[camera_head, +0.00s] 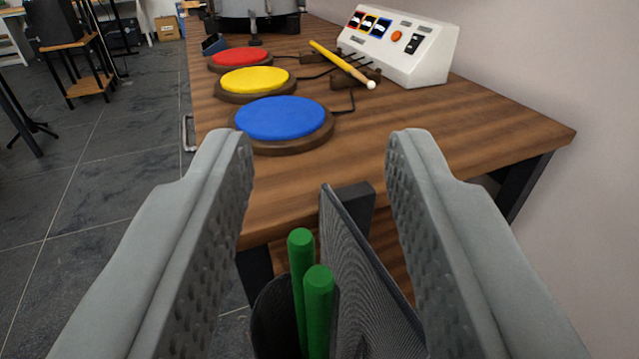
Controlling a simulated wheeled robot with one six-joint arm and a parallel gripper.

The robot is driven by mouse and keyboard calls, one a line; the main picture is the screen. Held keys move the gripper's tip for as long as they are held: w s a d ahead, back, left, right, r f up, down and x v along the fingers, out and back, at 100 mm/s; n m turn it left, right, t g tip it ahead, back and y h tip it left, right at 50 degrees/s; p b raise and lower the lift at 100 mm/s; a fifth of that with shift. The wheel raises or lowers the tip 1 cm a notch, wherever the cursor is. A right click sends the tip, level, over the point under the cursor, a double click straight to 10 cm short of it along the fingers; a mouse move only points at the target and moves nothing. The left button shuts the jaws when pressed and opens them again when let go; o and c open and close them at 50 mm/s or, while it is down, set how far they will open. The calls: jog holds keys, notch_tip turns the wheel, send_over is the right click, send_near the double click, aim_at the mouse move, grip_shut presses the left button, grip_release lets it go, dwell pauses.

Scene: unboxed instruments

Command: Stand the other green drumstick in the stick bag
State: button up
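Two green drumsticks (318,300) stand upright in the black mesh stick bag (362,275), close beside each other with their upper ends showing. Their lower parts are hidden in the bag. The bag hangs at the front end of the wooden table, by a dark bracket. My gripper (319,150) is open, its two grey fingers wide apart to the left and right above the bag. Nothing is between the fingertips, and the fingers touch neither stick.
Blue (283,118), yellow (255,80) and red (240,58) drum pads line the wooden table (440,135). A yellow drumstick (342,64) rests on a dark holder near a white control box (400,45). A wall bounds the right.

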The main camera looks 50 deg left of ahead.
jog(key=shift+d, duration=0.1)
jog(key=v, duration=1.7)
jog(key=shift+s, duration=0.2)
jog(key=s+a+r+m+g+h, duration=0.1)
jog(key=s+a+m+g+h, duration=0.1)
jog(key=s+a+h, duration=0.3)
jog(key=s+a+r+m+g+h, duration=0.2)
jog(key=s+a+g, duration=0.15)
jog(key=a, duration=0.35)
jog(key=s+a+r+m+t+h, duration=0.1)
jog(key=s+r+m+t+h, duration=0.2)
jog(key=s+r+t, duration=0.2)
jog(key=s+a+r+m+t+h, duration=0.2)
jog(key=s+r+t, duration=0.4)
jog(key=s+r, duration=0.5)
notch_tip(320, 180, up, 7)
jog(key=shift+a+r+m+h, duration=0.1)
jog(key=shift+a+m+h, duration=0.1)
jog(key=shift+m+h, duration=0.5)
